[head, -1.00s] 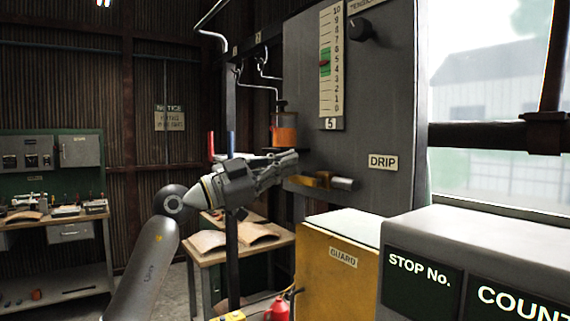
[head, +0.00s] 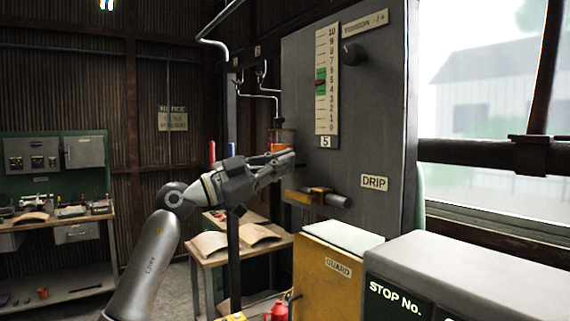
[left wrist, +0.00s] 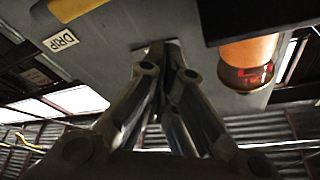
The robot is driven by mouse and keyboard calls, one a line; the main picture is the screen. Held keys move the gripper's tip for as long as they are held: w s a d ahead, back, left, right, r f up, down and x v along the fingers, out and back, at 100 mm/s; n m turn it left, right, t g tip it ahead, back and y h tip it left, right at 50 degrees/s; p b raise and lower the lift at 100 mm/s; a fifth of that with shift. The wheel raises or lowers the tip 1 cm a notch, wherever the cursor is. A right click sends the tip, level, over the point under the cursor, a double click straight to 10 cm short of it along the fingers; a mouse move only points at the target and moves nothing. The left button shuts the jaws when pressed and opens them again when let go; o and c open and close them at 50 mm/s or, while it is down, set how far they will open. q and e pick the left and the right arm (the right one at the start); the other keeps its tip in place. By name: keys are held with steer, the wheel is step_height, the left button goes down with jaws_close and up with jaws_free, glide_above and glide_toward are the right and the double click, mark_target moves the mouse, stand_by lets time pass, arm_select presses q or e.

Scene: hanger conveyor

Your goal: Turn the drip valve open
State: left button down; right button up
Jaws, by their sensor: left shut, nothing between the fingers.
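The drip valve (head: 318,197) is a brass-yellow bar fitting with a grey cylindrical part, on the grey panel left of the DRIP label (head: 374,183). Its turn position is hard to tell. In the left wrist view, a yellow part by the DRIP label (left wrist: 61,42) shows at the top left edge. My left gripper (head: 290,158) is shut and empty, above the valve and apart from it in the head view. Its fingers (left wrist: 167,62) point toward the panel in the left wrist view. An orange oil cup (head: 282,137) is partly hidden behind the gripper; it also shows in the left wrist view (left wrist: 249,52).
A yellow GUARD box (head: 335,280) stands below the valve, with a grey STOP No. console (head: 470,262) at front right. A dark post (head: 233,262) stands by my left arm. A wooden table (head: 262,246) with open books is behind.

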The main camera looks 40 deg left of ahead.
arm_select(q)
steer(key=d+b+v, duration=0.1)
steer(key=b+v, duration=0.6)
steer(key=v, duration=0.2)
steer(key=shift+s+f, duration=0.4)
steer(key=shift+s, duration=0.25)
